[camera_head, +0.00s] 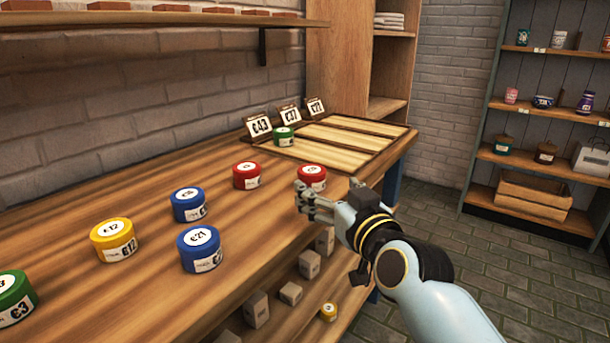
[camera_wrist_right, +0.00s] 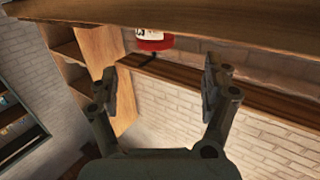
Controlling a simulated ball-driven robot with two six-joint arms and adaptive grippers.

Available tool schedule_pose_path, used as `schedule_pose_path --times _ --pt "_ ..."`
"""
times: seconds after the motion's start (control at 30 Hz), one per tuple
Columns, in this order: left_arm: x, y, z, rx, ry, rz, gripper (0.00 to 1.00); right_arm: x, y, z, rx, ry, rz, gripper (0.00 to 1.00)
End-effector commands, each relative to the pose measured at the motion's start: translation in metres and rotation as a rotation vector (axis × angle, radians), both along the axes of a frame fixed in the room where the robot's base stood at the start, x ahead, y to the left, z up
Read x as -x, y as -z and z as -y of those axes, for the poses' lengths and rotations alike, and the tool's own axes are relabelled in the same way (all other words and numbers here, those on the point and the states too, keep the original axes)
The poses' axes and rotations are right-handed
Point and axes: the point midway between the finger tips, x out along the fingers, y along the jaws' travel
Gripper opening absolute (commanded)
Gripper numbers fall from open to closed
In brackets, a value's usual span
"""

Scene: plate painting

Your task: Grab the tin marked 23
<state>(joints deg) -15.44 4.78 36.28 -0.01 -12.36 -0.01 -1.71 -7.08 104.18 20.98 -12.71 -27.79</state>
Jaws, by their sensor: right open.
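Several coloured tins stand on the wooden table. No tin can be clearly read as 23. A red tin (camera_head: 312,174) stands by the table's front edge, just beyond my right gripper (camera_head: 308,203); the other red tin (camera_head: 247,175) is to its left. The right gripper is open and empty; in the right wrist view its fingers (camera_wrist_right: 160,82) are apart, with a red tin (camera_wrist_right: 150,41) beyond them. A blue tin marked 21 (camera_head: 200,252), another blue tin (camera_head: 188,207), a yellow tin marked 12 (camera_head: 112,242) and a green tin (camera_head: 14,297) stand further left. My left gripper is not in view.
A divided wooden tray (camera_head: 352,136) at the table's far end holds a green tin (camera_head: 284,137), with price cards (camera_head: 259,125) behind. Grey blocks (camera_head: 291,293) and a small yellow tin (camera_head: 329,312) sit below the tabletop. Shelves (camera_head: 540,110) stand at right.

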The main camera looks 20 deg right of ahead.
Motion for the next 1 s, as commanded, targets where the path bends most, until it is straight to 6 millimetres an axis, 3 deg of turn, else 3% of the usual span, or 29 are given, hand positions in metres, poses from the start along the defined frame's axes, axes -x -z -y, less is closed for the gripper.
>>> schedule_pose_path --times 0.2,0.3,0.47,0.7,1.0 --pt "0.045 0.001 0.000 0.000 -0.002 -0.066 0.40 -0.037 0.000 -0.002 0.000 0.000 0.003 0.82" --pt "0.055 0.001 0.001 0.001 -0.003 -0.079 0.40 -0.047 0.002 -0.003 0.000 0.000 0.001 0.82" --pt "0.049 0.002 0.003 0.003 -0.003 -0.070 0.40 -0.062 0.002 -0.001 0.002 0.000 0.001 0.82" --pt "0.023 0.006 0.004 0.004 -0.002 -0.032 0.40 -0.097 0.005 0.000 0.001 0.001 0.000 0.82" --pt "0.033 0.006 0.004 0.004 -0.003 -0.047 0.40 -0.101 0.005 0.000 0.000 0.001 -0.001 0.81"
